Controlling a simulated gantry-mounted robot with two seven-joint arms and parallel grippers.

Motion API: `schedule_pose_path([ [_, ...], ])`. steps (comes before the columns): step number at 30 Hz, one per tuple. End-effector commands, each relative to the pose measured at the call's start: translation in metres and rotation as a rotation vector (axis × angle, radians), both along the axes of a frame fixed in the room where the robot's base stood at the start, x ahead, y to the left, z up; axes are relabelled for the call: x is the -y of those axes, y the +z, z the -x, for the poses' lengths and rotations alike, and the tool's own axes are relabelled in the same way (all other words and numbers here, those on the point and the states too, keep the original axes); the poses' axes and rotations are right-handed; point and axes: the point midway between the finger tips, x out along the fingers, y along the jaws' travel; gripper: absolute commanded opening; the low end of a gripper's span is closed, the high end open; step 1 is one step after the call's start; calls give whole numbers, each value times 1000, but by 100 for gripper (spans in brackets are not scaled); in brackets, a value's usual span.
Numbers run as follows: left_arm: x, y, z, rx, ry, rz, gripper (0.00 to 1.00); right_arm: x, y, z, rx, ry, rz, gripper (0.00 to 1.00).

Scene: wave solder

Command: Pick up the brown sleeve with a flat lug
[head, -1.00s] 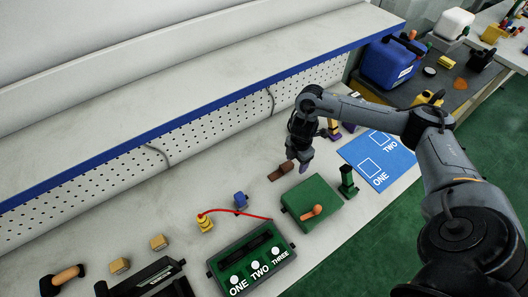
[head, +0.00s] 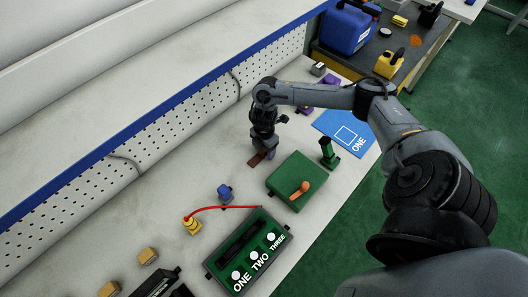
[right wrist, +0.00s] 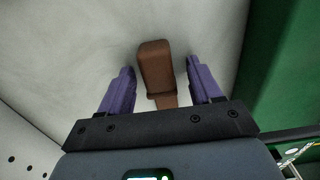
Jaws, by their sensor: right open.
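The brown sleeve with a flat lug (right wrist: 156,68) lies on the pale bench top. In the right wrist view it sits between the two purple fingers of my right gripper (right wrist: 160,90), with a visible gap on each side. The fingers are open, and its near end is partly hidden by the gripper body. In the head view my right gripper (head: 266,150) points down over the brown sleeve (head: 257,158), which is partly covered by it. My left gripper is not in view.
A green box with an orange handle (head: 288,168) stands just right of the gripper, with a green upright piece (head: 328,152) and a blue mat (head: 330,124) beyond. A blue block (head: 224,191) and a yellow piece (head: 192,225) with a red wire stand nearer. A perforated wall (head: 190,120) runs behind.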

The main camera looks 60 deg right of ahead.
Motion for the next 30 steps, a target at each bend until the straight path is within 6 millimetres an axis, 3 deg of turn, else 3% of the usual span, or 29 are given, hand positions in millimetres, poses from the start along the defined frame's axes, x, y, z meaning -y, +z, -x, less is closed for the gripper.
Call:
schedule_pose_path([
  [7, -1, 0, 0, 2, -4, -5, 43, 0, -2, 0, 1, 0, -1, 64],
  [20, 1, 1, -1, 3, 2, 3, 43, 0, -1, 0, 1, 0, -1, 0],
  [30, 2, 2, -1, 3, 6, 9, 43, 0, 1, -1, 2, 0, 0, 0],
])
